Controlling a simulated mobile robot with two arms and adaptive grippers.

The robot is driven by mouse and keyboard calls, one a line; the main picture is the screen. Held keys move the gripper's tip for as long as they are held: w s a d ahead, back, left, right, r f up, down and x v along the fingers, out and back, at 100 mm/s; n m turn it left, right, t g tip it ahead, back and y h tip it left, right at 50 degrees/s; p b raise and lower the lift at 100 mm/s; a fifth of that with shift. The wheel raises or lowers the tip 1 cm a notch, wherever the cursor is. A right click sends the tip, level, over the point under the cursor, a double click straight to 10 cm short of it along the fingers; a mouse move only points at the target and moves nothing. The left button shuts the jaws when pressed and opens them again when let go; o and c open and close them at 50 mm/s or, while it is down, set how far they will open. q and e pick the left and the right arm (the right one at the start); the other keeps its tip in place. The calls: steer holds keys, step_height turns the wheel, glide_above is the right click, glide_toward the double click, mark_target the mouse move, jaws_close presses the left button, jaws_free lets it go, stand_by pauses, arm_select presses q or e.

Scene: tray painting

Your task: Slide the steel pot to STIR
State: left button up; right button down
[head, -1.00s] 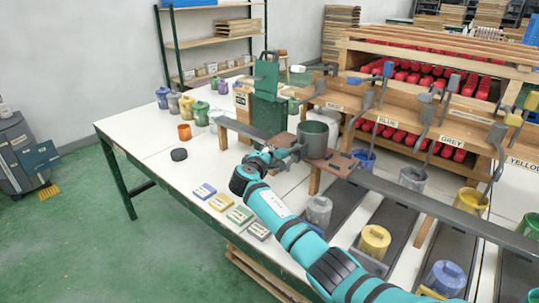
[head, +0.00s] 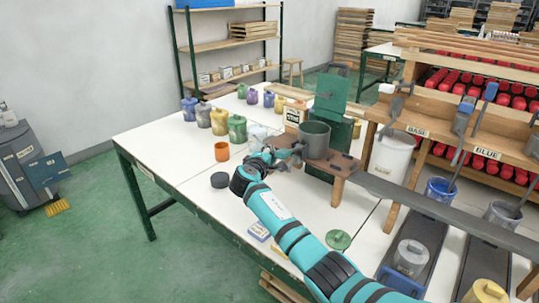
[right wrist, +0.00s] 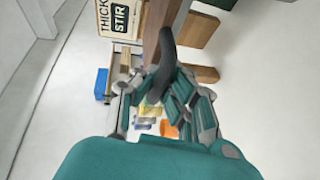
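In the right wrist view the sign (right wrist: 120,14) reads THICK and STIR. My right gripper (head: 286,157) is at the pot's left side. In the right wrist view the pot's dark curved handle (right wrist: 166,45) passes between the fingers, which look closed on it. My left gripper is not in view.
Left of the pot, an orange cup (head: 221,151) and a dark round disc (head: 219,180) lie on the white table. Several coloured jars (head: 237,128) stand behind them. A white BASE bucket (head: 391,155) is right of the machine. A green round lid (head: 338,240) lies in front.

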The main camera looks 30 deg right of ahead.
steer(key=shift+w+a, duration=0.1)
steer(key=shift+a, duration=0.15)
steer(key=c, duration=1.4)
jaws_free()
steer(key=shift+w+a, duration=0.1)
steer(key=shift+a, duration=0.05)
steer(key=shift+o, duration=0.2)
steer(key=v, duration=1.2)
